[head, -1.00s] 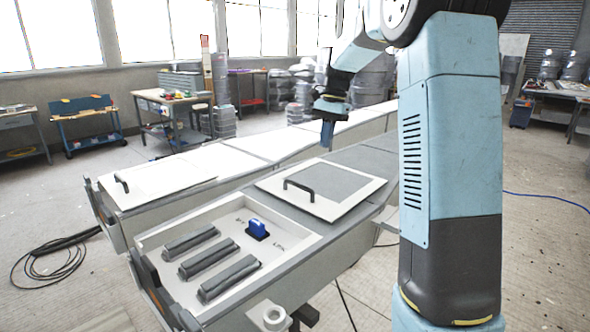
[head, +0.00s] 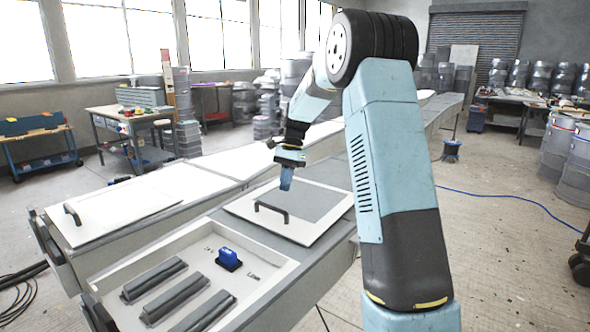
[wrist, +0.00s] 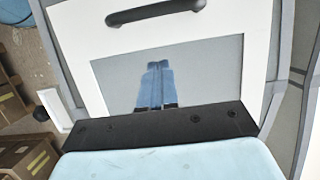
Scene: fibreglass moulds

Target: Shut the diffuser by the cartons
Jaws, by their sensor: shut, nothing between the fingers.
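Which part is the diffuser is not certain. A white-framed panel (head: 235,205) with a grey inset and black handle (head: 271,213) lies flat on the long bench. It also shows in the wrist view (wrist: 75,45), its handle (wrist: 155,12) at the top. My gripper (head: 286,186) is shut and empty, pointing down above the grey inset, beyond the handle in the head view. Its blue fingers (wrist: 160,66) show in the wrist view over the inset. Whether they touch it is unclear. Brown cartons (wrist: 22,155) stand low at the left of the wrist view.
Nearer on the bench, a white recessed tray (head: 277,268) holds three grey bars (head: 155,280) and a blue block (head: 228,259). A second white panel with a handle (head: 72,214) lies at left. A blue cable (head: 500,196) crosses the open floor at right.

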